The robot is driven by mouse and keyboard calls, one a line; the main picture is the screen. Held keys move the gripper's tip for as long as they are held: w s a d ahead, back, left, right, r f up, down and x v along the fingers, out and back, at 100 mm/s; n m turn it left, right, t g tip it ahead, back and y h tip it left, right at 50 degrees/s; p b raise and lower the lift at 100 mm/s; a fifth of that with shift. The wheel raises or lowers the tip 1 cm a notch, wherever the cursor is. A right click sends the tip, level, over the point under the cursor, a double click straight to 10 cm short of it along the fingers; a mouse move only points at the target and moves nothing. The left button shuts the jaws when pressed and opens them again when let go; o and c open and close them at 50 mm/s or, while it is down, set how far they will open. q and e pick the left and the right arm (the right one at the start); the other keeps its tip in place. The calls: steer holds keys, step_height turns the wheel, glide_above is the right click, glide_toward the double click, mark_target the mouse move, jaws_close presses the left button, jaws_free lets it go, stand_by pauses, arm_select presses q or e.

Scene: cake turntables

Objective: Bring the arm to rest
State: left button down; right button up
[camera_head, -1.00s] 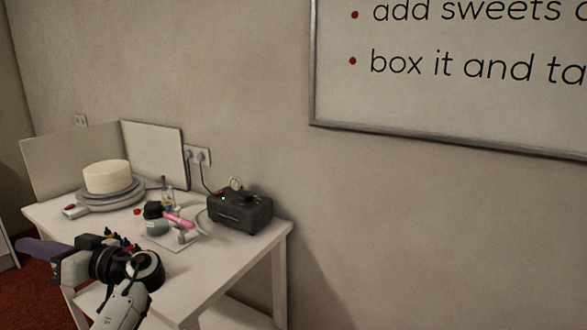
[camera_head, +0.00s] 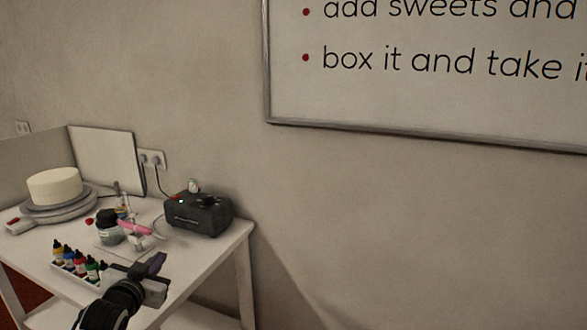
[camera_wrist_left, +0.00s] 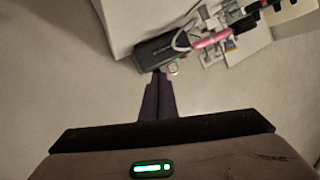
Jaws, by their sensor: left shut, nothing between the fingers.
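My left gripper (camera_head: 155,263) is at the bottom left of the head view, in front of the table's near right part. Its two dark fingers (camera_wrist_left: 157,98) lie together in the left wrist view, with nothing between them. It is apart from the things on the table. My right gripper is in neither view.
A white table (camera_head: 205,262) stands against the wall. It bears a pale cake (camera_head: 54,187) on a turntable (camera_head: 60,210), a black compressor (camera_head: 198,215), a pink airbrush (camera_head: 134,228) and several colour bottles (camera_head: 82,263). A whiteboard (camera_head: 430,80) hangs above. The floor right of the table looks clear.

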arm_select(q)
steer(key=s+d+f+g+h+b, duration=0.1)
steer(key=s+d+f, duration=0.2)
steer(key=s+f, duration=0.3)
steer(key=s+d+f+g+h+b, duration=0.1)
steer(key=s+d+f, duration=0.25)
steer(key=f, duration=0.45)
steer(key=s+d+f+g+b, duration=0.1)
steer(key=s+d+f, duration=0.3)
steer(key=s, duration=0.6)
steer(key=s+d+f+g+h+b, duration=0.1)
steer(key=s+d+f, duration=0.3)
steer(key=s+f, duration=0.4)
steer(key=s+d+f+g+h+b, duration=0.1)
steer(key=s+d+f, duration=0.3)
steer(key=s, duration=0.9)
steer(key=shift+s+d+f+g+b, duration=0.25)
steer(key=shift+d+f+g+b, duration=0.15)
steer(key=shift+f+g, duration=0.5)
